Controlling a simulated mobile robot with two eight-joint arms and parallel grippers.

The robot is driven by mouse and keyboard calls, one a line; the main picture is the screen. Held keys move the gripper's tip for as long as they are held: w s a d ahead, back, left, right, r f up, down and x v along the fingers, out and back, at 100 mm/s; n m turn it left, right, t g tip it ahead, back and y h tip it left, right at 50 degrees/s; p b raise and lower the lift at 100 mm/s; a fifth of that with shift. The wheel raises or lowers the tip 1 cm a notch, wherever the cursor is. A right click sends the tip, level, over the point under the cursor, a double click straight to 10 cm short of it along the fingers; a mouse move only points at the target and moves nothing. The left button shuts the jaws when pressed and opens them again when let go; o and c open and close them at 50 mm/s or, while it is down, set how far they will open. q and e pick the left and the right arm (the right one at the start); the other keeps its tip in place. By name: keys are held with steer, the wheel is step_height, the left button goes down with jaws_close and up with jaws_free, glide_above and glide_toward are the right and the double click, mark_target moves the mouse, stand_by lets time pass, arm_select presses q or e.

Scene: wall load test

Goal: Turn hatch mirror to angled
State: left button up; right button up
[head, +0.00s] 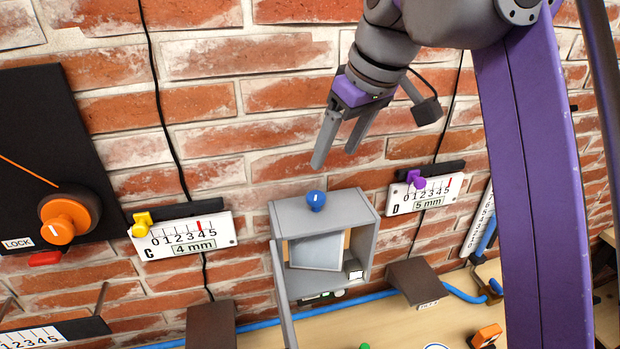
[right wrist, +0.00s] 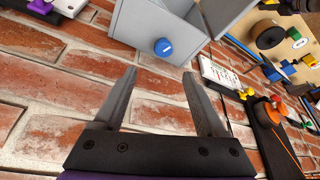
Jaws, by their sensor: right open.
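The grey hatch box (head: 367,208) is on the brick wall, with its door (head: 281,290) swung open to the left. A pale tilted panel, which looks like the mirror (head: 317,251), sits inside it. A blue knob (head: 316,200) with a short white mark is on top of the box; the knob also shows in the right wrist view (right wrist: 162,47). My right gripper (head: 334,158) is open and empty, above the knob and apart from it. In the right wrist view the knob lies beyond the open fingertips (right wrist: 160,73). My left gripper is not in view.
Scale C (head: 190,236) with a yellow slider is left of the box, and scale D (head: 425,194) with a purple slider is right. An orange knob (head: 65,219) sits on a black panel at far left. A wooden bench (head: 380,325) with a blue hose runs below.

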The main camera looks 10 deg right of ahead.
mark_target(316, 196)
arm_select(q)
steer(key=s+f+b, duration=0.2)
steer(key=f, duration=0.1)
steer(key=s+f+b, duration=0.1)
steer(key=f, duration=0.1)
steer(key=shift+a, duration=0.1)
arm_select(e)
steer(key=x, duration=0.5)
steer(key=s+x, duration=0.1)
steer(key=x, duration=0.2)
steer(key=shift+w+a+f, duration=0.15)
steer(key=shift+w+f, duration=0.05)
steer(key=shift+f, duration=0.3)
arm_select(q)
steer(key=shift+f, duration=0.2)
arm_select(e)
steer(key=shift+x, duration=0.8)
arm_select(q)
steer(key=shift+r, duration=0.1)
arm_select(e)
steer(key=shift+a+r, duration=0.1)
jaws_close()
